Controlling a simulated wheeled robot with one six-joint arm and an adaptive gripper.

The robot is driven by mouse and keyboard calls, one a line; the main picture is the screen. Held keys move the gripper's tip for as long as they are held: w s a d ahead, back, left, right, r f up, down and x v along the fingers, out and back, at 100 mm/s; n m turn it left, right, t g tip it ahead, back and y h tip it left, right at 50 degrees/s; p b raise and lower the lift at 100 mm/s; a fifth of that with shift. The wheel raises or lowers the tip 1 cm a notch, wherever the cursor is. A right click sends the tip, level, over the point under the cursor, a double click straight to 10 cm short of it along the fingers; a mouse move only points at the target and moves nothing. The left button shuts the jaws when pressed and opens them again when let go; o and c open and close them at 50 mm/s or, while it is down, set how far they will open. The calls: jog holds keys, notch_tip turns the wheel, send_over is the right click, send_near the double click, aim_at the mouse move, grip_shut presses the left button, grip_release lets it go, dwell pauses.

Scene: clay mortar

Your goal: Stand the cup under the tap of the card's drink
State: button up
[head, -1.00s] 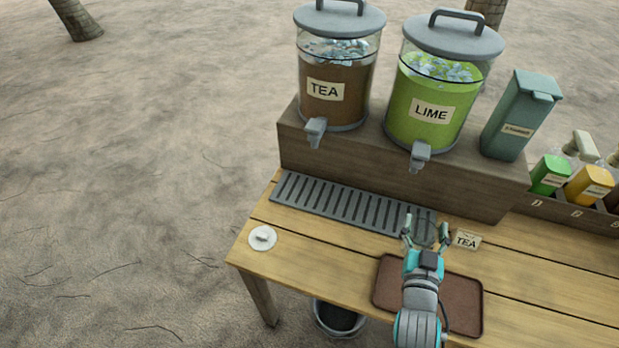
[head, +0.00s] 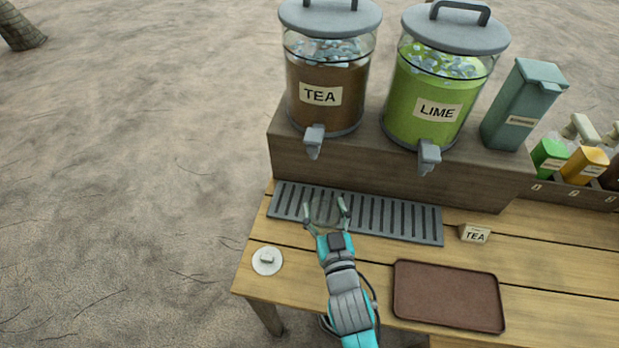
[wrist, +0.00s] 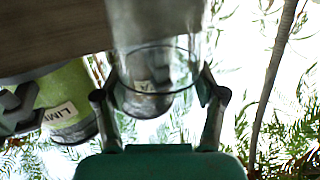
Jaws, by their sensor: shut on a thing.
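The card (head: 475,234) on the table reads TEA. The TEA dispenser (head: 325,95) holds brown drink, and its grey tap (head: 314,140) points down over the drip tray (head: 395,220). The LIME dispenser (head: 437,95) with its tap (head: 428,156) stands to the right. My gripper (head: 327,212) is shut on a clear cup (head: 323,211), seen faintly between the fingers at the tray's left part, roughly below the TEA tap. In the wrist view the see-through cup (wrist: 155,65) sits upright between both fingers. Whether its base touches the tray cannot be told.
A brown serving tray (head: 448,296) lies empty at the front right. A white disc with a knob (head: 267,261) lies at the left edge. The wooden riser (head: 390,170) stands behind the drip tray. A teal container (head: 523,105) and bottles (head: 570,160) stand right.

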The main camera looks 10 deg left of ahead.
aim_at(321, 207)
jog(key=w+a+f, duration=0.1)
jog(key=w+a, duration=0.1)
jog(key=w, duration=0.4)
jog(key=w+a+f, duration=0.2)
jog(key=w, duration=0.4)
jog(key=shift+w+a+f, duration=0.15)
jog(key=shift+a+f, duration=0.05)
jog(key=shift+f, duration=0.1)
jog(key=shift+f, duration=0.1)
jog(key=o, duration=1.2)
jog(key=v, duration=1.2)
